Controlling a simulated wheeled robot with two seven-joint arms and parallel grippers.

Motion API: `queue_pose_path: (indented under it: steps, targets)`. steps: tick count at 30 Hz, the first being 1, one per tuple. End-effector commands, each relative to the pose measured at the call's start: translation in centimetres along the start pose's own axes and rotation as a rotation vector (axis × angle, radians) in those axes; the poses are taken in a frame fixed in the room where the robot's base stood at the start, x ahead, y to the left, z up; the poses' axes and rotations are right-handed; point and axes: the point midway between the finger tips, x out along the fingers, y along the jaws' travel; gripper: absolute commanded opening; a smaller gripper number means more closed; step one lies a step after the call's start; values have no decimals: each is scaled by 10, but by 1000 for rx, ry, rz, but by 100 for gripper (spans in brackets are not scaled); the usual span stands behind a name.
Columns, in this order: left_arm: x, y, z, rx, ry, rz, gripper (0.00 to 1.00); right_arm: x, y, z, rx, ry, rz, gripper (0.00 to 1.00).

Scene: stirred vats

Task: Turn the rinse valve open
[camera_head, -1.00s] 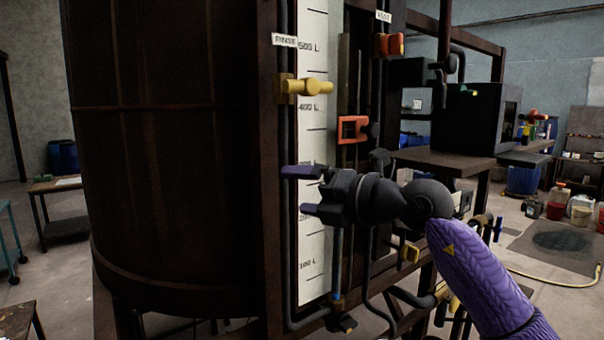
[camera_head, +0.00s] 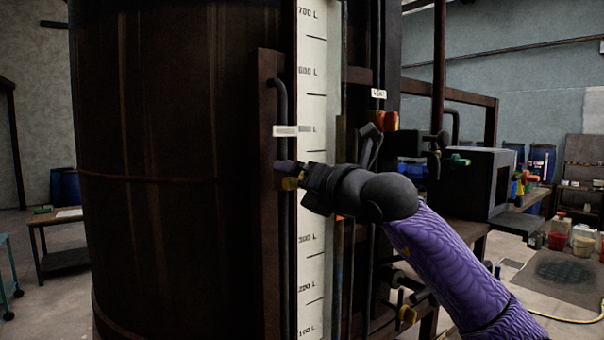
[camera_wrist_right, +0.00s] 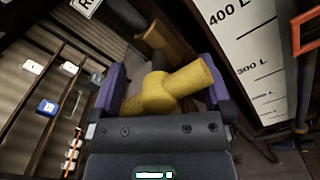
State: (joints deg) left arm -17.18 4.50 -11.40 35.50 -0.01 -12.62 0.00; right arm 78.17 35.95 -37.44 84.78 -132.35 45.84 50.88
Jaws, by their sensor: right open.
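The yellow rinse valve (camera_head: 289,184) sits on the pipe left of the white level scale, below its label (camera_head: 285,130). In the head view my right gripper (camera_head: 284,174) covers most of it. In the right wrist view the valve's yellow handle (camera_wrist_right: 168,88) lies between the two purple fingers of my right gripper (camera_wrist_right: 163,68). The handle is slanted, with its right end close to the right finger. The gripper is open; I cannot tell whether either finger touches the handle. My left gripper is not in view.
The dark vat (camera_head: 170,200) stands left of the pipe. The white scale (camera_head: 312,240) is just right of it. A red-orange valve (camera_head: 386,120) is higher on the right, and another red-orange part (camera_wrist_right: 303,32) shows in the wrist view.

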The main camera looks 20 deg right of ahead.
Motion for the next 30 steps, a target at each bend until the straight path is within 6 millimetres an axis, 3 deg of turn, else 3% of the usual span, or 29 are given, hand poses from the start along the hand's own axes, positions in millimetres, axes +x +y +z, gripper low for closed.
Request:
queue_pose_path:
  steps: [2,15,30]
  targets:
    - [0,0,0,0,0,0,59,0,0,0,0,0,0,96]
    - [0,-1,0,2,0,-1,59,0,0,0,0,0,0,3]
    - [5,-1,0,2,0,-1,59,0,-1,-1,-50,0,1,0]
